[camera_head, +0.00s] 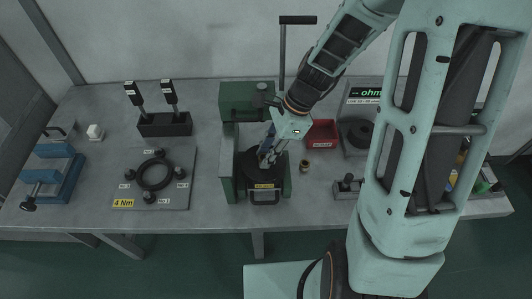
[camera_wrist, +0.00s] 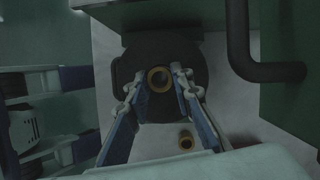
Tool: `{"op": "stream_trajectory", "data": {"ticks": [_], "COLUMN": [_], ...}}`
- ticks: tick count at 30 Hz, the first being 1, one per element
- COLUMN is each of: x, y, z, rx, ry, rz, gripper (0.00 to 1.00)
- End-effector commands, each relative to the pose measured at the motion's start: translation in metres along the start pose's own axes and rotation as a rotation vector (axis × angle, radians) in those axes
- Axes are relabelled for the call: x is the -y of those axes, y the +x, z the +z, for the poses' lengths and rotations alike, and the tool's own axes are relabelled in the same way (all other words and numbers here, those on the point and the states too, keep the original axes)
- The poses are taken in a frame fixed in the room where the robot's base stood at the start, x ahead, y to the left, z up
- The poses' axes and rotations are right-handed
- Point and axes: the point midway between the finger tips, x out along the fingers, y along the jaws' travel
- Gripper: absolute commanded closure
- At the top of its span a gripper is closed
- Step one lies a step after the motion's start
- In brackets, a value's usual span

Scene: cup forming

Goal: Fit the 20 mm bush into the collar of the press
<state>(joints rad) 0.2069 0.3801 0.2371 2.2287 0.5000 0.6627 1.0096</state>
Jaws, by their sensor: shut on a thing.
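My gripper (camera_head: 268,157) reaches down over the dark round part of the green press (camera_head: 229,170). In the wrist view, my gripper (camera_wrist: 161,80) is shut on a brass-coloured bush (camera_wrist: 151,78), seen as a ring between the fingertips. Behind the bush lies the dark round body of the press (camera_wrist: 160,48), which I take to hold the collar. The collar's opening is hidden by the bush and fingers. I cannot tell whether the bush is above the collar or in it. No size mark on the bush is readable.
A second brass bush (camera_head: 304,166) stands on the bench right of the press. A red bin (camera_head: 322,132) is behind it. The press's handle (camera_head: 283,55) rises close to my arm. A ring fixture plate (camera_head: 178,198) lies left, a blue vise (camera_head: 62,178) farther left.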

Motion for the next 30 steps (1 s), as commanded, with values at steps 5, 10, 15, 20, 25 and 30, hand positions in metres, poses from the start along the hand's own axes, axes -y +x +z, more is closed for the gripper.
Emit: {"op": "stream_trajectory", "data": {"ticks": [5,10,15,20,25,30], "x": [0.0,0.0,0.0,0.001,0.002,0.001], "y": [0.001,0.001,-0.003,-0.023,-0.061,-0.095], "z": [0.0,0.0,0.001,0.001,0.001,0.001], "rx": [0.0,0.0,0.0,-0.001,-0.003,-0.002], "ry": [0.0,0.0,0.0,0.0,0.0,0.0], "rz": [0.0,0.0,0.0,-0.005,-0.007,-0.004], "gripper": [0.61,0.61,0.61,0.61,0.61,0.61]}}
